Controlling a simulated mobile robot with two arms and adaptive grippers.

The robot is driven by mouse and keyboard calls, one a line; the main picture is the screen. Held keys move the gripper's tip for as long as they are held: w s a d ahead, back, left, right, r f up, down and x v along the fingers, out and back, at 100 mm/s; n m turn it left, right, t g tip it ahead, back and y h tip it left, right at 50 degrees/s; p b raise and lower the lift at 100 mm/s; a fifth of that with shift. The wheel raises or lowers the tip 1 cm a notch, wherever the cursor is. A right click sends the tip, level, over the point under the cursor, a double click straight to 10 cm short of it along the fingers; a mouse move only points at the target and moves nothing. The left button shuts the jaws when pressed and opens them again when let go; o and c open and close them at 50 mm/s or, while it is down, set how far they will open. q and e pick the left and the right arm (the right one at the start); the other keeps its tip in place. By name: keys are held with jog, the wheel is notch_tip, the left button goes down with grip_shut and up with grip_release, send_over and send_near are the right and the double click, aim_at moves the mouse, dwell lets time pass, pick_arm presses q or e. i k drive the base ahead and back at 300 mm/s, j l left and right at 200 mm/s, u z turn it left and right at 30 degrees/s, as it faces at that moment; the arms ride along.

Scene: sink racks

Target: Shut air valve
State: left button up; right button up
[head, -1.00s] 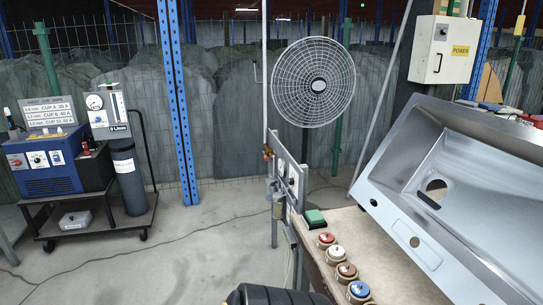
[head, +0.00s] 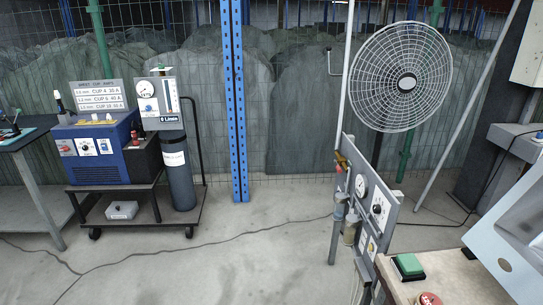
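A vertical air pipe (head: 348,80) runs down to a small red and brass valve fitting (head: 342,160) beside a grey panel (head: 386,192) right of centre. The panel stands upright, seen at an angle, and carries a round gauge (head: 360,186) and a dial (head: 378,209). A grey filter or regulator unit (head: 350,228) hangs below the fitting. The valve handle is too small for me to tell its position. Neither of my grippers is in view.
A bench with a green button (head: 408,266) and a red-topped knob (head: 428,299) fills the lower right. A wheeled welding cart (head: 122,190) with a gas cylinder (head: 178,170) stands at left. A fan (head: 402,77) is behind the panel. The middle floor is clear, with cables.

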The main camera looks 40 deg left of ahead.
aim_at(338, 169)
jog(key=i+j+u, duration=0.15)
jog(key=i+j, duration=0.25)
jog(key=j, duration=0.25)
jog(key=i+j+u, duration=0.2)
jog(key=i+j, duration=0.25)
jog(key=j, duration=0.15)
